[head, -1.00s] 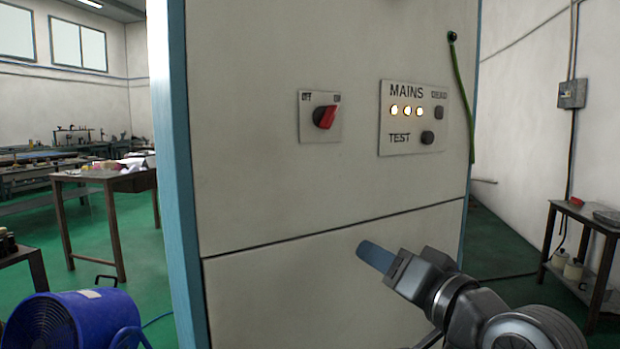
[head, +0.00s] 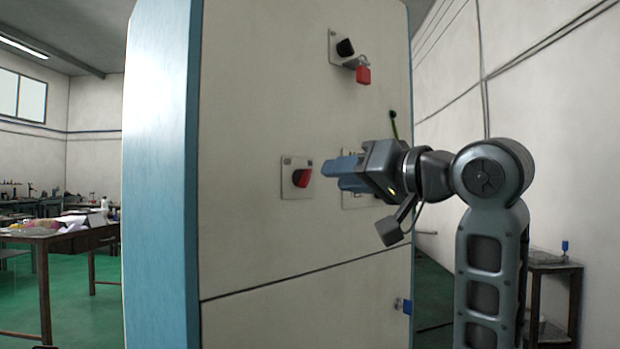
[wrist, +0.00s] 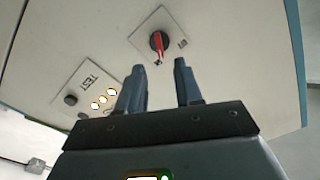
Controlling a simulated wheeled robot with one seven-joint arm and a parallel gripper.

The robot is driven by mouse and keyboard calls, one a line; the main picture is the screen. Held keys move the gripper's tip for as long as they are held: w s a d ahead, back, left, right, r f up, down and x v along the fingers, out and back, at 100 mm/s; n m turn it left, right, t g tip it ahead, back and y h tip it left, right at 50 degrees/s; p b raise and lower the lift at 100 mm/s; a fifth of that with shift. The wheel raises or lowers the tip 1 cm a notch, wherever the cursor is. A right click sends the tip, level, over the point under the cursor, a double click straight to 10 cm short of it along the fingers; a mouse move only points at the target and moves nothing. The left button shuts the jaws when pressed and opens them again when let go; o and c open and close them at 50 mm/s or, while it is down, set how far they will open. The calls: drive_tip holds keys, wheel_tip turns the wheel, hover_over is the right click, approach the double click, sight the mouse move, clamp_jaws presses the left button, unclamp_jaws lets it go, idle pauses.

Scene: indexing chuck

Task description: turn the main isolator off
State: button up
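The main isolator is a red rotary handle (head: 302,177) on a pale square plate (head: 287,189) on the cabinet front. In the wrist view the red handle (wrist: 157,43) shows beyond the fingertips, a little left of the middle of the gap between them. My gripper (head: 328,172) is to the right of the handle in the head view, its blue fingers pointing left towards it. In the wrist view the two fingers (wrist: 161,68) stand apart with nothing between them. The handle and the fingers look apart.
The MAINS/TEST panel with lit lamps shows in the wrist view (wrist: 88,92); my gripper mostly hides it in the head view. A table (head: 45,237) stands at left.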

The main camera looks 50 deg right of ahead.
sight(310, 176)
drive_tip(key=w, duration=0.4)
drive_tip(key=w+d, duration=0.1)
drive_tip(key=w, duration=0.2)
clamp_jaws()
idle(0.4)
